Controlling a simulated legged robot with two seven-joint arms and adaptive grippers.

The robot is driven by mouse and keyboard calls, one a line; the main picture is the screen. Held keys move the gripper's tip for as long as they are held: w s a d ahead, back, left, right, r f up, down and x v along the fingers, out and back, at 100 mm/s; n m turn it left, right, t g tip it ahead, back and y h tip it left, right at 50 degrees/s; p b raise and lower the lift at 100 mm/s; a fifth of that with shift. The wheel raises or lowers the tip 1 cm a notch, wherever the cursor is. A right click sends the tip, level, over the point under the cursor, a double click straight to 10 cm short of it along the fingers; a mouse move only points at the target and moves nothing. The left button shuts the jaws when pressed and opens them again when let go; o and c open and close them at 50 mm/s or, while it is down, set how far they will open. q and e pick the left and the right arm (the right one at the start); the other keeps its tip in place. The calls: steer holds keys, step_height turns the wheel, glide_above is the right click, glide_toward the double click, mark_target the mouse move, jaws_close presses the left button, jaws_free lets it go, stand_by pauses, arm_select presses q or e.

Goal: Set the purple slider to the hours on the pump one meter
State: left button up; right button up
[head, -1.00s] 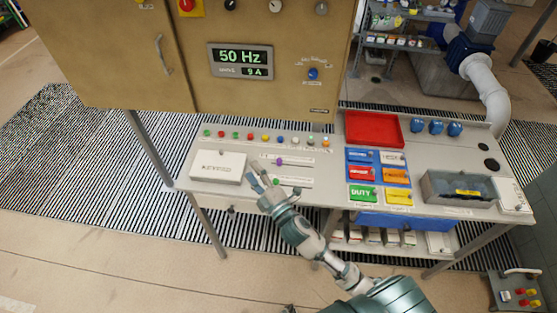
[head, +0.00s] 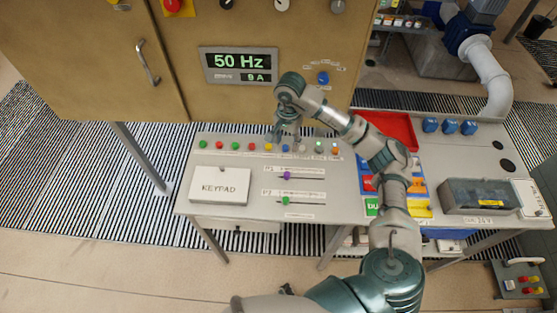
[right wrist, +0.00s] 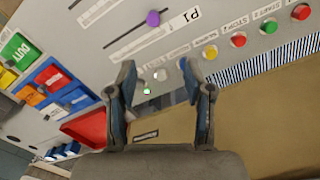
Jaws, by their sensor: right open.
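The purple slider (head: 286,175) sits on its slot, left of the slot's middle, on the grey panel in the head view. It also shows at the top of the right wrist view (right wrist: 153,18), beside a scale strip marked P1. My right gripper (head: 286,136) points down over the button row, beyond the slider. In the right wrist view the gripper (right wrist: 156,70) has its fingers apart with nothing held, and the purple slider lies past the fingertips, apart from them. No pump one hours reading can be made out. My left gripper is not visible.
A green slider (head: 285,200) is on the nearer slot. A white keypad box (head: 220,185) is at left, a row of coloured buttons (head: 235,146) behind. A red tray (head: 390,128) and a grey bin (head: 478,196) are at right.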

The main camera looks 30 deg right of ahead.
steer(key=p, duration=0.1)
glide_above(287, 174)
step_height(287, 174, down, 7)
step_height(287, 174, down, 8)
steer(key=shift+d+f+p, duration=0.1)
steer(key=shift+p, duration=0.55)
steer(key=shift+f, duration=0.3)
steer(key=shift+w+f, duration=0.1)
steer(key=shift+f, duration=0.25)
jaws_close()
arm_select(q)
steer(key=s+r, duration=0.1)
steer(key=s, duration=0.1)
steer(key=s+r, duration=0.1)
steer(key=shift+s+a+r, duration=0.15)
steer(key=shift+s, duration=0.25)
